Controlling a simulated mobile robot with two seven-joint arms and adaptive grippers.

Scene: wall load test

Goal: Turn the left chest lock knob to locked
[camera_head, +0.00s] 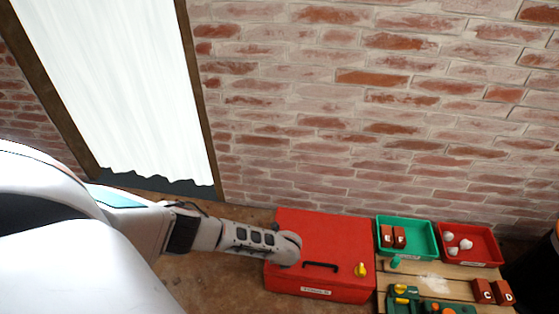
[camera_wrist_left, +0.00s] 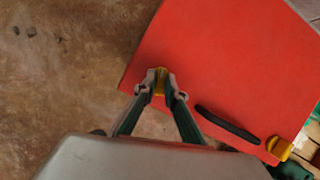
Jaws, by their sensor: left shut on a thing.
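The red chest (camera_head: 335,235) stands on the floor against the brick wall, lid down. It fills much of the left wrist view (camera_wrist_left: 225,60). My left gripper (camera_wrist_left: 160,88) is shut on the yellow left lock knob (camera_wrist_left: 159,78) near the chest's edge, with a finger on each side. In the head view my own wrist hides this knob and the fingers. A second yellow knob, the right one (camera_head: 360,270), is free; it also shows in the left wrist view (camera_wrist_left: 279,148). My right gripper is not in view.
A black handle (camera_head: 320,266) lies between the knobs. Right of the chest, a slatted wooden table (camera_head: 440,272) carries a green bin (camera_head: 417,224), a red bin (camera_head: 492,262), and green and red blocks. A white curtain hangs at the left. Brown floor is bare left of the chest.

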